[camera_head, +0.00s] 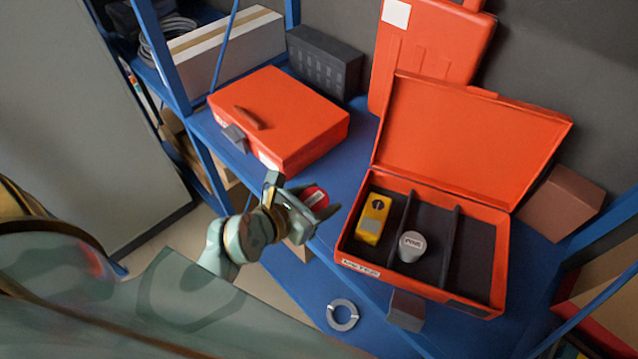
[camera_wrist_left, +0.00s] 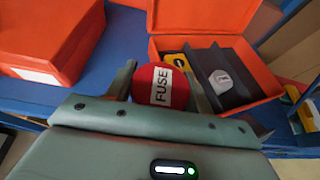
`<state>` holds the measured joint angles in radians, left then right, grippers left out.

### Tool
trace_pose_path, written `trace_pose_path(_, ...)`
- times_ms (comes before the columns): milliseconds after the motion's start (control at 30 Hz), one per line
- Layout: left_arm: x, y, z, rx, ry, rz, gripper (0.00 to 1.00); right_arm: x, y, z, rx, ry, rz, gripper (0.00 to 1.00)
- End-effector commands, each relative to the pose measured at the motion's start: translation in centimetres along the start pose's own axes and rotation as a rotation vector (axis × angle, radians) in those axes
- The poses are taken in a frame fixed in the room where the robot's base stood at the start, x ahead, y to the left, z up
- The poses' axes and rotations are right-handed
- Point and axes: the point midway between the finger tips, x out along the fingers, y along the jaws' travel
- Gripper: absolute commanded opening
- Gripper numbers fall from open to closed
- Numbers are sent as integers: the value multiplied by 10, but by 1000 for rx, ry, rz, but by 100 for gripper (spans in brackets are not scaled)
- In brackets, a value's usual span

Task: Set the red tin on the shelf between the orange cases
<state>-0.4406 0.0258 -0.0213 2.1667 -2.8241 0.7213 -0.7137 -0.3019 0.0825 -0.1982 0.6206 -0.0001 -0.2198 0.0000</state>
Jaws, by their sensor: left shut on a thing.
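My left gripper (camera_head: 313,207) is shut on the red tin (camera_head: 315,197), at the front edge of the blue shelf (camera_head: 350,160) between the two orange cases. In the left wrist view the red tin (camera_wrist_left: 160,86) shows a white label reading FUSE, between the fingers of the left gripper (camera_wrist_left: 162,90). I cannot tell whether the tin touches the shelf. The closed orange case (camera_head: 285,110) lies to the left. The open orange case (camera_head: 450,140) stands to the right, its lid up. My right gripper is not in view.
The open case holds a yellow device (camera_head: 372,218) and a grey round piece (camera_head: 411,246) in divided compartments. A dark grey box (camera_head: 325,62) and an upright orange case (camera_head: 430,45) stand behind. A brown block (camera_head: 565,200) is at right. A grey ring (camera_head: 342,314) lies lower down.

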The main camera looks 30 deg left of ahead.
Motion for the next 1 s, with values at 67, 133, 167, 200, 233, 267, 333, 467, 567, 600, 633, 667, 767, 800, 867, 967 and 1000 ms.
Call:
trace_pose_path(67,14,12,-2,4,-2,1,25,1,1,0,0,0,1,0)
trace_pose_path(133,28,23,-4,4,-1,1,25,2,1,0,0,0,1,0)
trace_pose_path(167,34,28,-5,4,-1,1,25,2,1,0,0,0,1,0)
trace_pose_path(200,42,34,-6,3,-2,1,25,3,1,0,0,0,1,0)
trace_pose_path(233,48,39,-7,4,-1,1,25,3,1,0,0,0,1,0)
trace_pose_path(267,54,44,-8,3,-1,1,25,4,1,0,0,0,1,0)
trace_pose_path(333,67,54,-10,3,-1,1,25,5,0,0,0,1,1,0)
trace_pose_path(467,90,67,-29,2,1,0,25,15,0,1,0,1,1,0)
trace_pose_path(567,104,76,-39,2,0,0,25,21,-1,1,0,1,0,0)
trace_pose_path(600,108,78,-42,1,-1,0,25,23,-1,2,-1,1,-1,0)
trace_pose_path(633,111,80,-44,2,0,-1,25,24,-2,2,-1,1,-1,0)
trace_pose_path(667,113,81,-45,1,-1,-1,25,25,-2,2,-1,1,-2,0)
trace_pose_path(767,117,84,-48,1,-1,-1,25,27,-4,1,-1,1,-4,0)
trace_pose_path(800,120,86,-50,2,-1,0,25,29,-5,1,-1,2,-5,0)
trace_pose_path(867,126,87,-58,1,1,-1,25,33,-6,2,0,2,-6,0)
trace_pose_path(967,132,87,-74,0,1,-1,25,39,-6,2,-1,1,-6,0)
trace_pose_path(1000,133,87,-78,0,0,-1,25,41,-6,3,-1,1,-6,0)
